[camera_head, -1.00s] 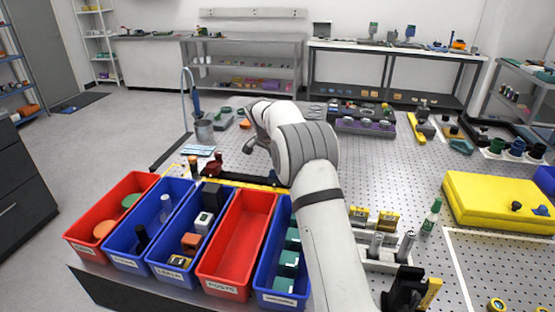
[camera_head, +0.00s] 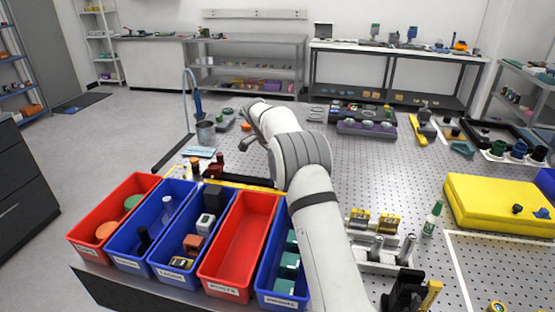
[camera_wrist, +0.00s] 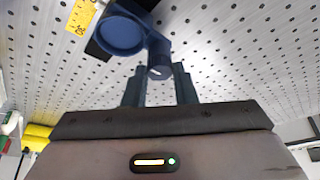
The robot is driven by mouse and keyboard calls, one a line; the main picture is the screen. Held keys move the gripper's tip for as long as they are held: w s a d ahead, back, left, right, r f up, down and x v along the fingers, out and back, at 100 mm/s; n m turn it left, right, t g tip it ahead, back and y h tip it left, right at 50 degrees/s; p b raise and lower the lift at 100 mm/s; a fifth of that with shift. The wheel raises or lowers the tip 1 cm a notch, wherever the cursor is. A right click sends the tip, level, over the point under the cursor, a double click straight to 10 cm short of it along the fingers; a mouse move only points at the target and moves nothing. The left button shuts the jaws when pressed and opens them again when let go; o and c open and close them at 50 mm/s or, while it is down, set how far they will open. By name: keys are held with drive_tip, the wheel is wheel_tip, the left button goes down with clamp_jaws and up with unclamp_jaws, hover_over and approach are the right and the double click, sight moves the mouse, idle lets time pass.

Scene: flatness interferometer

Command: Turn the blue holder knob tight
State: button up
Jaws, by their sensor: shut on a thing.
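In the wrist view, the blue holder (camera_wrist: 122,37) has a round ring part at the upper left. Its small blue knob (camera_wrist: 158,58), with a pale mark on the end, faces the camera. My gripper (camera_wrist: 160,76) has its two dark fingers on either side of the knob and is shut on it. The exact contact points are hard to see. In the head view my arm hides the gripper and the holder.
In the head view, red and blue bins (camera_head: 237,258) stand at the front left. A yellow case (camera_head: 490,200) is at the right.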

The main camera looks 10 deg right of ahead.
drive_tip(key=o, duration=1)
drive_tip(key=v, duration=0.7)
drive_tip(key=shift+a+r+b, duration=0.2)
drive_tip(key=shift+r+b, duration=0.1)
drive_tip(key=shift+r, duration=0.05)
drive_tip(key=shift+s+r, duration=0.1)
